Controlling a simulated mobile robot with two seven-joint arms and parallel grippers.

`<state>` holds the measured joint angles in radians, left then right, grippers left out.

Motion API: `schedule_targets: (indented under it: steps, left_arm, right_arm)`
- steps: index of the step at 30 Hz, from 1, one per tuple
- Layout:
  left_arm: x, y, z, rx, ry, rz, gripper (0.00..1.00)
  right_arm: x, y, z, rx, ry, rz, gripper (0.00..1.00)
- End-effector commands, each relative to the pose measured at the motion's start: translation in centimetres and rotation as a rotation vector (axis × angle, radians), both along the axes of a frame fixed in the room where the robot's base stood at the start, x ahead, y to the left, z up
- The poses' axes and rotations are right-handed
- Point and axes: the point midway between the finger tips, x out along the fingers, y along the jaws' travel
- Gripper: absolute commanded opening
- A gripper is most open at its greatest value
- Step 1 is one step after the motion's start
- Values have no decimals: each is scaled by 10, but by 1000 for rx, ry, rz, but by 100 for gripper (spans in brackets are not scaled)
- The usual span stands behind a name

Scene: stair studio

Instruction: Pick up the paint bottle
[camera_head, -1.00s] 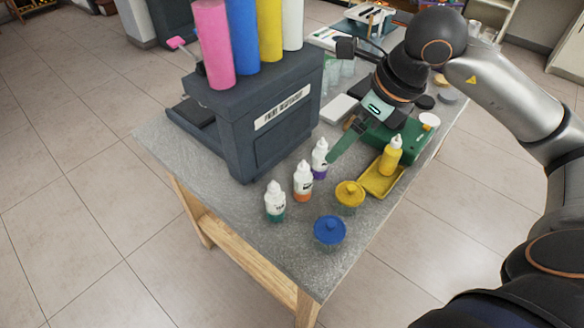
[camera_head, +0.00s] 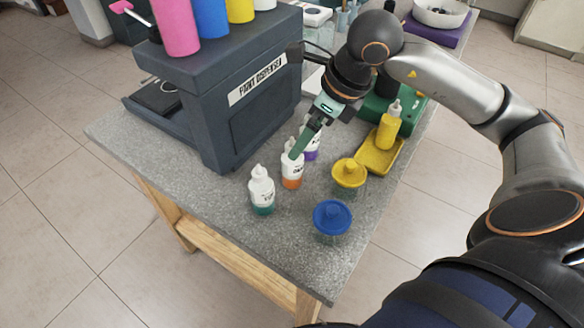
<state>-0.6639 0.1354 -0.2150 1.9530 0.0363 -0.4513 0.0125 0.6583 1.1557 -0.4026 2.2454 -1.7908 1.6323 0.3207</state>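Several white paint bottles stand upright near the middle of the table: one with teal paint (camera_head: 262,191), one with orange paint (camera_head: 292,172) and one with purple paint (camera_head: 312,151). A yellow paint bottle (camera_head: 388,128) stands on a yellow tray (camera_head: 383,158) to their right. My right gripper (camera_head: 297,153) reaches down from the right. Its green finger tip overlaps the top of the orange bottle and partly covers the purple one; I cannot tell whether it touches them. Its finger spacing does not show clearly. My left gripper is out of view.
A dark paint dispenser (camera_head: 215,110) with colored cylinders on top stands close to the left of the bottles. Jars with a yellow lid (camera_head: 349,172) and a blue lid (camera_head: 332,217) stand in front. The grey table's (camera_head: 285,245) front left is clear.

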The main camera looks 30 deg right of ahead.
Motion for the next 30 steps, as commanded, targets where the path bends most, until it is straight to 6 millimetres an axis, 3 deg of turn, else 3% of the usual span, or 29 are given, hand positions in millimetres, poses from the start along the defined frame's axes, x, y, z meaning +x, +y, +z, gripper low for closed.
schedule_targets:
  steps: [3, 11, 19, 30]
  left_arm:
    - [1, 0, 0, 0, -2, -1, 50]
    - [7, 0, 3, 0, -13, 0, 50]
    - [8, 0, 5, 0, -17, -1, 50]
    - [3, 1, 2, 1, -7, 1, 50]
  right_arm:
    - [7, 4, -21, 3, 4, 1, 94]
    - [14, 8, -42, 0, 1, 0, 94]
    - [23, 15, -78, 4, 2, 1, 94]
    - [26, 16, -87, 0, -1, 0, 91]
